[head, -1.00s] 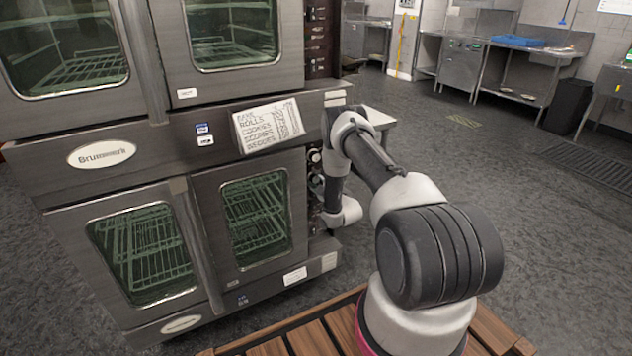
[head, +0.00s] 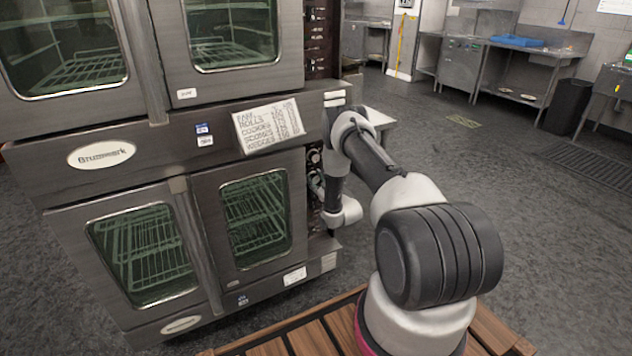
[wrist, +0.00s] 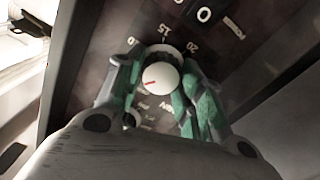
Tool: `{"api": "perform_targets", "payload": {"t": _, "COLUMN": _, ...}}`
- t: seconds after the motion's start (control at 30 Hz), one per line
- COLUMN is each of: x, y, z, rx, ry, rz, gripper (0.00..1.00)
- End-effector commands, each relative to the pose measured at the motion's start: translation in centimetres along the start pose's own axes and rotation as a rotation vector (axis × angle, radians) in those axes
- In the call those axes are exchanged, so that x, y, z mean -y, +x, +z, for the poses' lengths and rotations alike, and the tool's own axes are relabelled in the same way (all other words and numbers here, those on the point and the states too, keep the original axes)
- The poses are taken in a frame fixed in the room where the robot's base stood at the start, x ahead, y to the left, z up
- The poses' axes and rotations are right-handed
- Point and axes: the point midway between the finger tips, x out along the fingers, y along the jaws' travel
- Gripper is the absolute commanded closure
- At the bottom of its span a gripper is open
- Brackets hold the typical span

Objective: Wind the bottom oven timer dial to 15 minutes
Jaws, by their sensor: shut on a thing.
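The bottom oven (head: 255,215) stands at the left in the head view, with its narrow control panel (head: 316,228) on its right side. In the wrist view the timer dial (wrist: 161,77) is a round white knob with a short red mark left of its middle. The panel print reads 15 above the knob and 20 to its upper right. My gripper (wrist: 160,80) is shut on the dial, with green-padded fingers on its left and right sides. Part of the scale below is hidden. In the head view my arm and the oven side mostly hide the dial.
The top oven (head: 235,40) sits above, with a paper sign (head: 268,125) between the two ovens. Another white knob (head: 314,156) shows higher on the panel. The floor to the right is open.

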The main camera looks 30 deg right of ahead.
Motion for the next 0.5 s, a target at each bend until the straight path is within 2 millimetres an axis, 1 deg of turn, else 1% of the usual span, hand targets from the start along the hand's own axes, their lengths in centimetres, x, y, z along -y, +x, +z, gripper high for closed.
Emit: {"api": "perform_targets", "payload": {"t": 0.5, "x": -0.15, "y": -0.02, "z": 0.1, "rx": 0.002, "ry": 0.488, "rz": 0.0, "gripper": 0.86}}
